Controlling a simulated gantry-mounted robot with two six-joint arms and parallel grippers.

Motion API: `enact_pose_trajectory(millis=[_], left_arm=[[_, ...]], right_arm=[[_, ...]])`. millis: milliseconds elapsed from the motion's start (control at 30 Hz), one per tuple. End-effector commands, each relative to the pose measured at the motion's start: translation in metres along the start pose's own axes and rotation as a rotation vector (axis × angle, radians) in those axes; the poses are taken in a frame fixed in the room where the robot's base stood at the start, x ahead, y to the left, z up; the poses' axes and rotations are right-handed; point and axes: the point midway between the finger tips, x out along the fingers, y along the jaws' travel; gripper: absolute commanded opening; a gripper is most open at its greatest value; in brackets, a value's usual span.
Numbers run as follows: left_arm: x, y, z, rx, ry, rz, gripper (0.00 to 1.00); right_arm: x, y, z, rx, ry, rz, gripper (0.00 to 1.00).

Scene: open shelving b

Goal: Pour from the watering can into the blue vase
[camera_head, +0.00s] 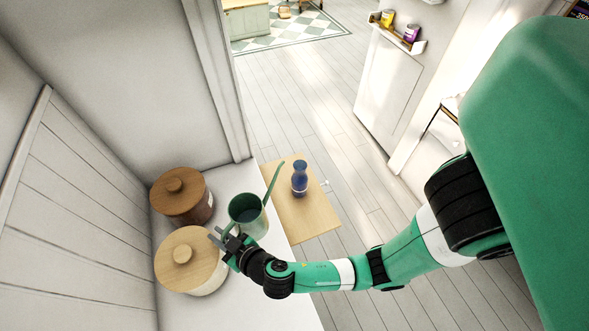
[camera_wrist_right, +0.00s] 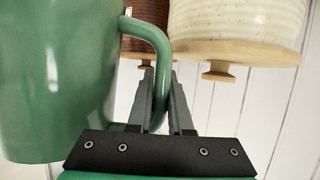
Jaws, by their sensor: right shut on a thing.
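A green watering can (camera_head: 248,215) with a long spout is upright over the white shelf; I cannot tell whether its base touches the surface. Its spout points up and right toward the blue vase (camera_head: 299,178). The vase stands upright on a light wooden board to the right. My right gripper (camera_head: 224,239) is shut on the can's handle. In the right wrist view the gripper (camera_wrist_right: 163,98) has its fingers on the curved handle, with the green can body (camera_wrist_right: 55,75) at left. My left gripper is not in view.
A brown lidded canister (camera_head: 182,206) and a cream canister with a wooden lid (camera_head: 190,272) stand close to the left of the can. The wooden board (camera_head: 312,220) is mostly bare around the vase. A panelled wall rises at left.

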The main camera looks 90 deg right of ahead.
Motion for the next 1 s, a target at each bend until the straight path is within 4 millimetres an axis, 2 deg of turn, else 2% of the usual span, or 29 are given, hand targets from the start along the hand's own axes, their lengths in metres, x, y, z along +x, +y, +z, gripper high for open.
enact_pose_trajectory(millis=[233, 633, 1000], left_arm=[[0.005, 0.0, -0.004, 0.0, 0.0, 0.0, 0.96], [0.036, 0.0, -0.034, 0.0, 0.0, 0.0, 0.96], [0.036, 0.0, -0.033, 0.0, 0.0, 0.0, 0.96]], right_arm=[[-0.003, 0.0, -0.009, -0.016, 0.003, 0.007, 0.0], [-0.023, 0.0, -0.056, -0.014, 0.003, 0.006, 0.0], [-0.023, 0.0, -0.057, -0.014, 0.002, 0.006, 0.0]])
